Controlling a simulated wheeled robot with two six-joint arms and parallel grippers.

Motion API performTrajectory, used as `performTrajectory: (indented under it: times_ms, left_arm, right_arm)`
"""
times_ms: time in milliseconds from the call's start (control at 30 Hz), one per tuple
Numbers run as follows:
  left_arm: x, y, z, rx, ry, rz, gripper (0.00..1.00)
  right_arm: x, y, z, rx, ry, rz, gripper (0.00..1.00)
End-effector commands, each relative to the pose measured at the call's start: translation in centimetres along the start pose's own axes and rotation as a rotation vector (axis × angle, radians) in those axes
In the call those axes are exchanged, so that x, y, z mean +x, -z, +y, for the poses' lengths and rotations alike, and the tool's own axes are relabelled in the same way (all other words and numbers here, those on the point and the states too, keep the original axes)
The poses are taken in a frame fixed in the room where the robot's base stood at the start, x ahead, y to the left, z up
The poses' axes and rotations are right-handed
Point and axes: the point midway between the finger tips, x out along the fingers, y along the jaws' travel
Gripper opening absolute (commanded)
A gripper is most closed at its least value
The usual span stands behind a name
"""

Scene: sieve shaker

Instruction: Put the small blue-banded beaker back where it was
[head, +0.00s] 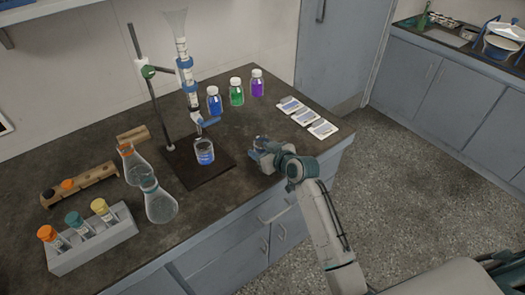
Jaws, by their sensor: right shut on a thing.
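My right gripper (257,153) reaches in from the lower right and is low over the bench near its front right edge. It is shut on a small glassy thing that looks like the small blue-banded beaker (261,139), mostly hidden by the fingers. I cannot tell whether that beaker touches the bench. My left gripper is not in view.
Blue, green and purple bottles (236,93) stand behind, with several cards (308,117) to their right. Two flasks (160,203), a wooden rack (80,184) and a grey tube rack (95,245) are at left. Bare bench lies between the cards and base plate.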

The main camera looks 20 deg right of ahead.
Motion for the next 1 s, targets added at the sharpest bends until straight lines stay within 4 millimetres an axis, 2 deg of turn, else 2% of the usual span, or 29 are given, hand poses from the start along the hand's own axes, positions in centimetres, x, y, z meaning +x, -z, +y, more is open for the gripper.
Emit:
performTrajectory:
  times_ms: [133, 167, 233, 267, 533, 667, 767, 1000]
  left_arm:
    - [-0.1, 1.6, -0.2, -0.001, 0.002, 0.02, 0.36]
    - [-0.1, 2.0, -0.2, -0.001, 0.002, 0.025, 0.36]
    - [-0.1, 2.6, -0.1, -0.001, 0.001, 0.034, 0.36]
    - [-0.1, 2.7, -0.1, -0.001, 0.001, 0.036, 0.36]
    - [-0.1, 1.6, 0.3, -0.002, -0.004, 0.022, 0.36]
    - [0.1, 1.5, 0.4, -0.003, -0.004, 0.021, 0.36]
    - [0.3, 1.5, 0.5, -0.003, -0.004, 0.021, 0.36]
    - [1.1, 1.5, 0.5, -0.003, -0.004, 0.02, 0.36]
  right_arm:
    - [-0.1, 0.2, 0.0, -0.001, 0.0, 0.0, 0.21]
    - [-0.1, 0.1, 0.0, 0.0, 0.0, 0.0, 0.5]
    - [-0.1, 0.1, 0.0, 0.0, 0.0, 0.0, 0.64]
    - [-0.1, 0.1, 0.0, -0.001, 0.0, 0.0, 0.66]
    - [-0.1, 0.2, 0.0, -0.001, -0.001, 0.0, 0.66]
    - [-0.9, 0.1, 0.1, -0.002, -0.001, 0.001, 0.66]
    - [-2.4, 0.0, 0.1, -0.003, -0.001, 0.001, 0.66]
    - [-7.5, -0.1, 0.1, -0.006, -0.002, 0.0, 0.66]
